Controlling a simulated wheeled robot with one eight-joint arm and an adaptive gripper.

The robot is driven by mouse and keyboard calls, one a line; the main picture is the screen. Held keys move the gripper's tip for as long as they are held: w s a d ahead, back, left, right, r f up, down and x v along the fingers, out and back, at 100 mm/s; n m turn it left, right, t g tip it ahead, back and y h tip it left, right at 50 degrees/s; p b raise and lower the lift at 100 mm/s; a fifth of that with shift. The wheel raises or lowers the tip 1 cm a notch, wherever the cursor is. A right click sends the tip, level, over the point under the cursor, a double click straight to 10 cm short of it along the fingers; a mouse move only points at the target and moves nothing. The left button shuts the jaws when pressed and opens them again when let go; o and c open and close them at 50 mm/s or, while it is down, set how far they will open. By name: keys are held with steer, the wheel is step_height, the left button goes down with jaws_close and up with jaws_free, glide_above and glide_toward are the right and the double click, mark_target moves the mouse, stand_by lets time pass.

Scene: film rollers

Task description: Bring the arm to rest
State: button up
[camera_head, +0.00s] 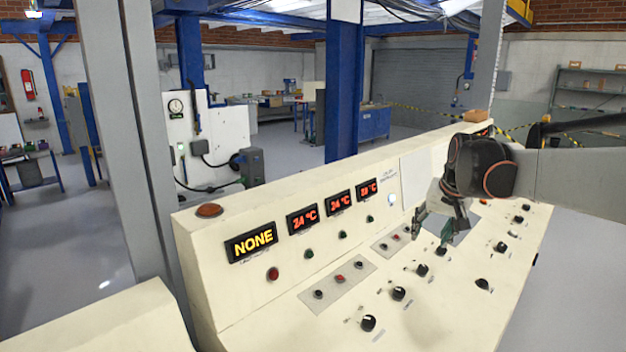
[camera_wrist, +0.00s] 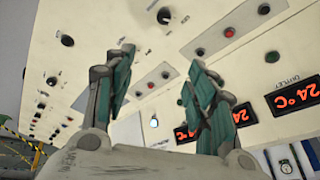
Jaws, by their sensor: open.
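My gripper (camera_head: 432,224) hangs over the right part of a cream control console (camera_head: 245,290) in the head view, at the end of my arm reaching in from the right. In the wrist view, my gripper (camera_wrist: 160,100) has its two green-padded fingers spread apart, with nothing between them. The console panel lies beyond the fingertips. I cannot tell how far the fingertips are from the panel. My arm and gripper hide part of the console's right side.
The console carries a yellow "NONE" display (camera_head: 251,242), several red temperature displays (camera_head: 303,219), black knobs (camera_head: 368,323) and buttons. A grey post (camera_head: 130,140) stands at its left, a blue column (camera_head: 344,90) behind. Open floor (camera_head: 580,270) shows at right.

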steer(key=s+a+f+n, duration=0.1)
steer(key=s+a+f, duration=0.1)
steer(key=s, duration=0.9)
steer(key=s+a+f+n+t, duration=0.1)
steer(key=s+a, duration=0.3)
steer(key=s, duration=0.6)
steer(key=s+a+f+n+t, duration=0.1)
steer(key=s+a+f, duration=0.1)
steer(key=s, duration=0.9)
steer(key=shift+s+a+f, duration=0.3)
steer(key=shift+a+f, duration=0.1)
steer(key=shift+f, duration=0.45)
